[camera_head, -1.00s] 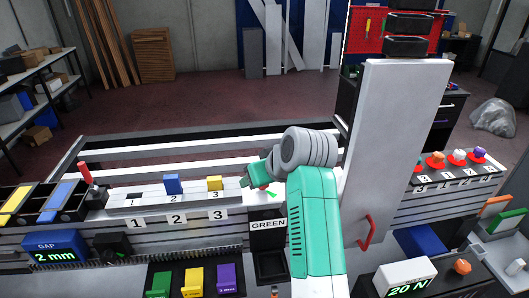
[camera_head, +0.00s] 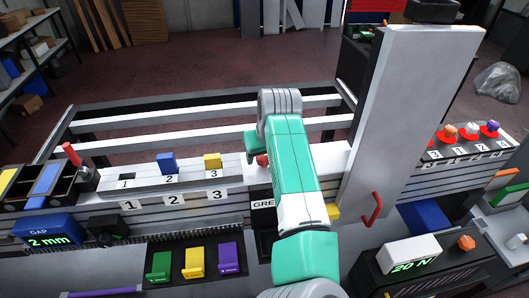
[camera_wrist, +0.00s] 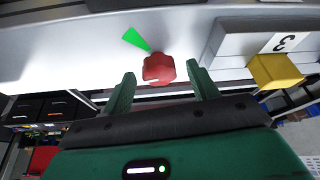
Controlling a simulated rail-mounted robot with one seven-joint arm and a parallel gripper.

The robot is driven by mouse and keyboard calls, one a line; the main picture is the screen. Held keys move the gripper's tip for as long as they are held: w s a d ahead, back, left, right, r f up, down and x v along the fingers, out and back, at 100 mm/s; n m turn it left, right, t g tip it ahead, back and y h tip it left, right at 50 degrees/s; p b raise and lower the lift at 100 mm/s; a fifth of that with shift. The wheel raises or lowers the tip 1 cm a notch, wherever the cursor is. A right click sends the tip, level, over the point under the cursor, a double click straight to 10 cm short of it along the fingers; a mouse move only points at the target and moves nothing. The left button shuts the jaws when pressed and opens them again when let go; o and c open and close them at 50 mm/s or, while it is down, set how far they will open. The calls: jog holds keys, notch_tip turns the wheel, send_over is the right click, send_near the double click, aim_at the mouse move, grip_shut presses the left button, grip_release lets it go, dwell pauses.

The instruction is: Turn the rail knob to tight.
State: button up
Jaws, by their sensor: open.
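The rail knob is red and lobed. In the wrist view the knob (camera_wrist: 158,69) sits on a pale rail face, with a green wedge mark (camera_wrist: 135,39) at its upper left. My gripper (camera_wrist: 162,80) is open, its two green fingers on either side of the knob with gaps to both. I cannot tell how far the tips reach along its depth. In the head view only a bit of the red knob (camera_head: 262,161) shows beside my arm. My gripper (camera_head: 254,146) is mostly hidden behind my forearm there, and the green mark is hidden.
A yellow block (camera_head: 212,161) and a blue block (camera_head: 167,163) stand on the numbered strip left of the knob. The yellow block (camera_wrist: 276,71) is close on the right in the wrist view. A tall grey post (camera_head: 412,110) and a red handle (camera_head: 372,210) stand right of my arm.

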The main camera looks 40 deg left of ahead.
jog(key=c, duration=1)
jog(key=shift+r, duration=0.1)
jog(key=shift+p, duration=0.3)
jog(key=shift+s+r+m+t+p, duration=0.15)
jog(key=shift+m+t+p, duration=0.25)
jog(key=shift+m+p, duration=0.7)
jog(key=m+h+p, duration=0.1)
jog(key=m+p, duration=0.2)
jog(key=p, duration=0.1)
jog(key=shift+a+t, duration=0.15)
jog(key=shift+t, duration=0.25)
jog(key=m+p, duration=0.1)
jog(key=m, duration=0.1)
jog(key=m+h+p, duration=0.1)
jog(key=shift+a+m+t+h, duration=0.1)
jog(key=shift+m+t+h, duration=0.2)
jog(key=shift+m, duration=0.1)
jog(key=shift+m+h, duration=0.5)
jog(key=shift+m, duration=1)
